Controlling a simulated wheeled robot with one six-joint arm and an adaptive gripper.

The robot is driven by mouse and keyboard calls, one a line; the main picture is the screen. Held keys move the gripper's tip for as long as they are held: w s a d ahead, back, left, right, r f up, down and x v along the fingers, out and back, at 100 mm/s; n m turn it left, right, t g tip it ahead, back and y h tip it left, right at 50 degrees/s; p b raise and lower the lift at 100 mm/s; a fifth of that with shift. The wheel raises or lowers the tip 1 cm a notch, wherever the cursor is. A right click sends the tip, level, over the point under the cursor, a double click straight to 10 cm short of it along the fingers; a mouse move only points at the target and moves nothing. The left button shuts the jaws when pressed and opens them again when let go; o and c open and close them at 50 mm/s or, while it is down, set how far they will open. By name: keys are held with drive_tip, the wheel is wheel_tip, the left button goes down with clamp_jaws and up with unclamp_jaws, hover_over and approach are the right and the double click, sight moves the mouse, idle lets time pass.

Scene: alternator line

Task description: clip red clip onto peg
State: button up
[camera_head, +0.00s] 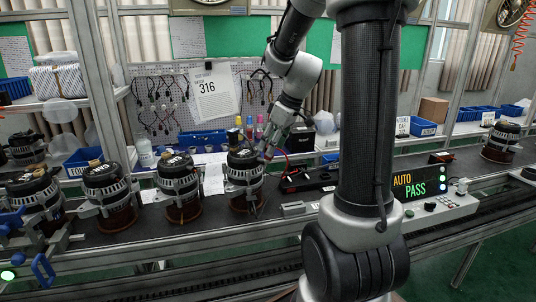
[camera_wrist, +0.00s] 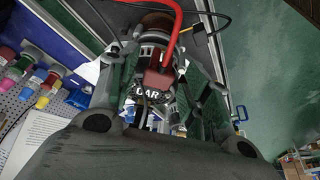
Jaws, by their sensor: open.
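The red clip (camera_wrist: 158,78) shows in the wrist view at the front of an alternator (camera_wrist: 154,38), between my open fingers. A thick red cable (camera_wrist: 176,28) bends down to it. My gripper (camera_wrist: 160,60) has its two fingers spread on either side of the clip, with gaps visible.
Other alternators (camera_head: 179,190) stand in a row on the conveyor to the left. A dark tester tray (camera_head: 308,181) lies right of my gripper. A display box (camera_head: 420,184) reads AUTO PASS. Coloured bottles (camera_head: 249,128) and blue bins (camera_head: 205,140) stand behind.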

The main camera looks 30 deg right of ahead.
drive_tip(key=x, duration=0.5)
drive_tip(key=shift+f, duration=0.15)
clamp_jaws()
